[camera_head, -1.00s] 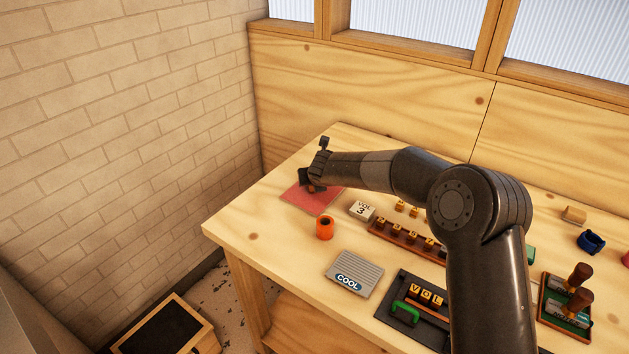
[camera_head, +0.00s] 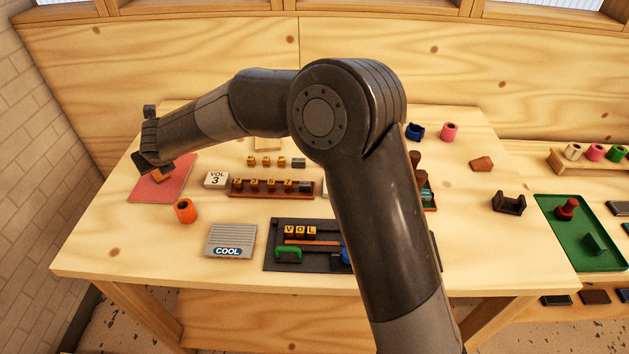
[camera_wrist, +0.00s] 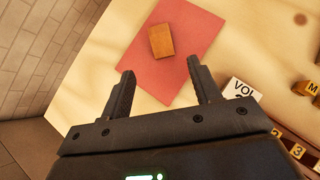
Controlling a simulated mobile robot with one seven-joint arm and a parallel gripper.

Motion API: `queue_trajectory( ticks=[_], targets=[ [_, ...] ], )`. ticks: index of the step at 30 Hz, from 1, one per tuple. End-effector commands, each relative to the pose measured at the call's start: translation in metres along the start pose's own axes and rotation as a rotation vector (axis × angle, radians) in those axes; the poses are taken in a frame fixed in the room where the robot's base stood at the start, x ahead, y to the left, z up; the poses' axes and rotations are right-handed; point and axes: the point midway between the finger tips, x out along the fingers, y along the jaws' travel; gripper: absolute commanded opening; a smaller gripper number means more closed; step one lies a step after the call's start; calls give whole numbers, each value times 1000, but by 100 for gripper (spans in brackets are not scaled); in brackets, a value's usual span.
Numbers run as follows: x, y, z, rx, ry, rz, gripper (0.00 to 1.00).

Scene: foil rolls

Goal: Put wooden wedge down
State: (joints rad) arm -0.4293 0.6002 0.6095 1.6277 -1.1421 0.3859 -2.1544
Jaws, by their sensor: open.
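The wooden wedge (camera_wrist: 162,41) lies on the red mat (camera_wrist: 188,62) in the wrist view, apart from the fingers. My gripper (camera_wrist: 158,85) is open and empty, with the wedge ahead of the gap between its fingertips. In the head view the red mat (camera_head: 172,184) is at the left of the table, and my gripper (camera_head: 155,166) is over its upper left part. The wedge (camera_head: 164,171) shows only partly there, beside the gripper.
A VOL 3 block (camera_head: 216,180) stands right of the mat, and an orange roll (camera_head: 185,210) in front of it. Bare table lies left of the orange roll.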

Motion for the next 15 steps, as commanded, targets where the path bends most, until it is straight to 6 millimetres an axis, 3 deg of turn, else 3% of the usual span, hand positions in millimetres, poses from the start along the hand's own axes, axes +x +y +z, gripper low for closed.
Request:
queue_trajectory(
  ticks=[4, 7, 15],
  targets=[
    [-9, -11, 1, 46, 1, -23, 57],
    [-31, -38, -1, 171, 7, -80, 57],
    [-139, -148, -30, 801, -29, -334, 57]
  ],
)
